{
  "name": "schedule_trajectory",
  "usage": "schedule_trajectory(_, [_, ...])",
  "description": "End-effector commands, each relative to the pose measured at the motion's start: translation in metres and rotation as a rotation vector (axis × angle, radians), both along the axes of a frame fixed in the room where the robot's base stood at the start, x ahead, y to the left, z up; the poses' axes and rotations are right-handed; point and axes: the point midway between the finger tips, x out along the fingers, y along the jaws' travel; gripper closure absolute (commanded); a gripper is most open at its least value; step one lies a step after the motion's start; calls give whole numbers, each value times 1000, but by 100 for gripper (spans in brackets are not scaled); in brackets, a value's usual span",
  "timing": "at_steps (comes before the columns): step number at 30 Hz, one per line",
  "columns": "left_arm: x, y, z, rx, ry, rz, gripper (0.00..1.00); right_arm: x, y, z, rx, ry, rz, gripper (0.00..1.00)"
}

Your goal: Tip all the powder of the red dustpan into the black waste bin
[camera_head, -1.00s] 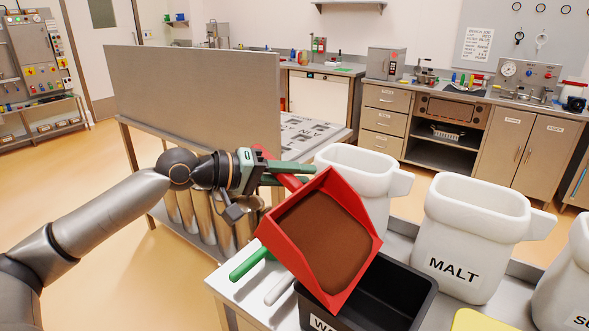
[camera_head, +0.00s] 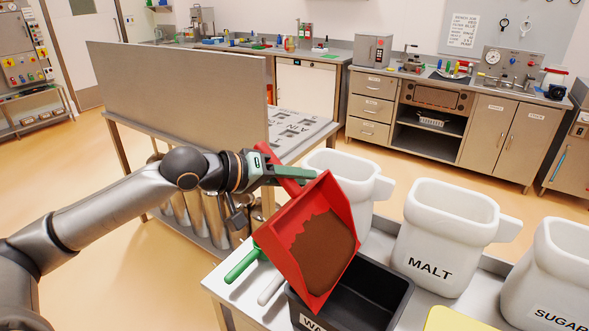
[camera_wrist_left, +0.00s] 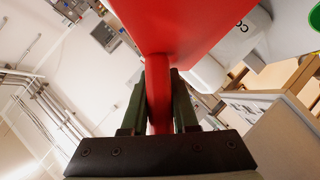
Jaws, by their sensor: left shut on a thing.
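The red dustpan (camera_head: 284,230) is tilted over the black waste bin (camera_head: 375,299), its open edge down toward the bin. Brown powder (camera_head: 325,252) lies in the lower right part of the pan, and the upper left of its floor is bare. My left gripper (camera_head: 302,173) is shut on the dustpan's handle; the left wrist view shows the red handle (camera_wrist_left: 160,98) between the two dark fingers. The dustpan hides the left part of the bin, and I cannot see powder inside it. My right gripper is not in view.
White containers stand behind and right of the bin, including one marked MALT (camera_head: 447,240) and one marked SUGAR (camera_head: 548,275). A green handle (camera_head: 242,265) and a white handle (camera_head: 270,288) lie left of the bin. A yellow item (camera_head: 455,320) is at the front right.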

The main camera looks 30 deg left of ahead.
Motion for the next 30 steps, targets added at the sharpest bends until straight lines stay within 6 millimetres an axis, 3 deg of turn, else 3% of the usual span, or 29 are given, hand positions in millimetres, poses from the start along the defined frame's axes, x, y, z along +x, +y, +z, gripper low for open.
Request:
schedule_trajectory(8, [0, -8, 12, 51, -6, -2, 100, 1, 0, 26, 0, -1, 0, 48])
schedule_trajectory(30, [-2, -59, 35, 361, -20, -5, 100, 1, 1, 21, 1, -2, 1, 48])
